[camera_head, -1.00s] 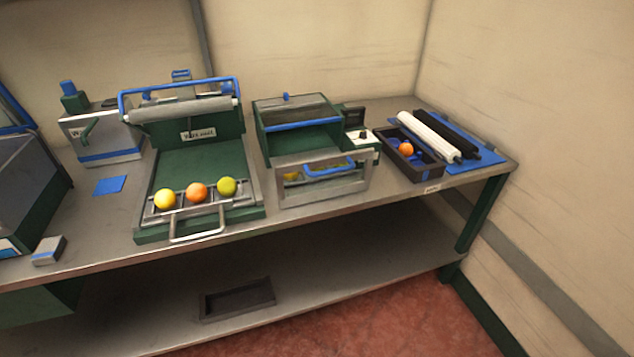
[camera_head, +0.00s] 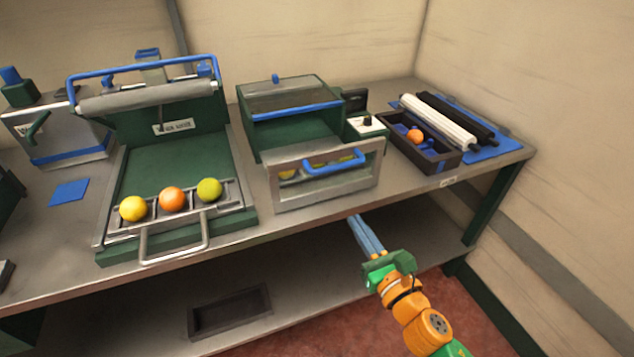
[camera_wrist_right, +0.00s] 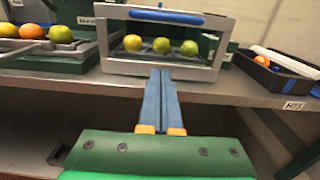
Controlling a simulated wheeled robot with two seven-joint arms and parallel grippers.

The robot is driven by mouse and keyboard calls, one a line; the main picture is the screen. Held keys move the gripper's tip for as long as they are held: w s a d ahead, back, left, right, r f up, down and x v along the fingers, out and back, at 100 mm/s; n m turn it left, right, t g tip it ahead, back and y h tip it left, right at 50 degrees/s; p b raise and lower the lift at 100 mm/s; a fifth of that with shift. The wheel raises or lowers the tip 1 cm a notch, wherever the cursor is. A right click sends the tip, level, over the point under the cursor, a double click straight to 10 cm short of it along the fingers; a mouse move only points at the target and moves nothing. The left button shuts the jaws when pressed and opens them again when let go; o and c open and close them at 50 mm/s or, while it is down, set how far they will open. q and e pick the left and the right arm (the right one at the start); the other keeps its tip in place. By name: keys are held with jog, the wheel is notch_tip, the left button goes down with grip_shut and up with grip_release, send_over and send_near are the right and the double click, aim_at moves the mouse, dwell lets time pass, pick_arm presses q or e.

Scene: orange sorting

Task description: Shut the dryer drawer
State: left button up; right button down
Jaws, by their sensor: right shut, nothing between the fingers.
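The dryer (camera_head: 290,105) is a green box with a glass top, in the middle of the bench. Its drawer (camera_head: 282,200) has a grey frame, a clear front and a blue handle (camera_head: 335,163), and it stands out toward the front edge. My left gripper is out of view.
Left of the dryer stands a green press with a rack holding a yellow, an orange and a green fruit (camera_head: 209,190). Right of it, a dark tray (camera_head: 437,165) holds an orange (camera_head: 414,136) beside white and black rollers. A lower shelf lies under the bench.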

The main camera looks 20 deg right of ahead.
aim_at(328, 178)
jog(key=w, duration=1.2)
jog(key=shift+w+a+p, duration=0.1)
jog(key=shift+w+p, duration=0.3)
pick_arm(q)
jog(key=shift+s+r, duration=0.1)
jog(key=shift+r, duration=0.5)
